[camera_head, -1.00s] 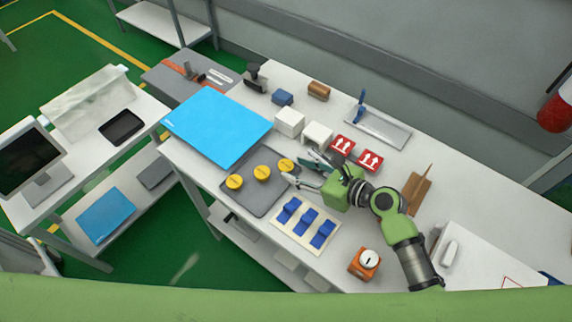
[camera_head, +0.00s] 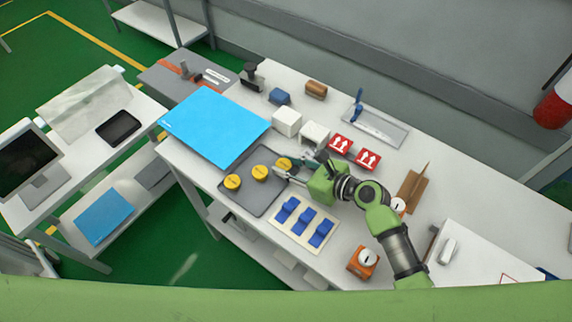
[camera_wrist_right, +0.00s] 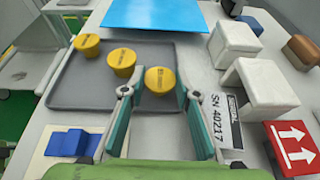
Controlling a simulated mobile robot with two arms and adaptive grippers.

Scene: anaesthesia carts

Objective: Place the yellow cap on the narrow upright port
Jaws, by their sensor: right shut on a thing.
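Three yellow caps lie in a diagonal row on a grey tray (camera_head: 262,199): one at the left (camera_head: 232,181), one in the middle (camera_head: 260,172) and one at the right (camera_head: 284,163). My right gripper (camera_head: 281,168) is shut on the right cap; in the right wrist view this cap (camera_wrist_right: 160,79) sits between the two teal-lined fingers (camera_wrist_right: 157,87). The cap is at the tray's right edge, and I cannot tell whether it is lifted. The other two caps stand free. I cannot make out a narrow upright port. My left gripper is not in view.
A board with several blue pieces (camera_head: 290,206) lies in front of my right gripper. An orange box with a white knob (camera_head: 363,260) stands nearer. White blocks (camera_head: 287,121) and red arrow-marked boxes (camera_head: 340,143) stand behind. A blue sheet (camera_head: 215,125) lies left of them.

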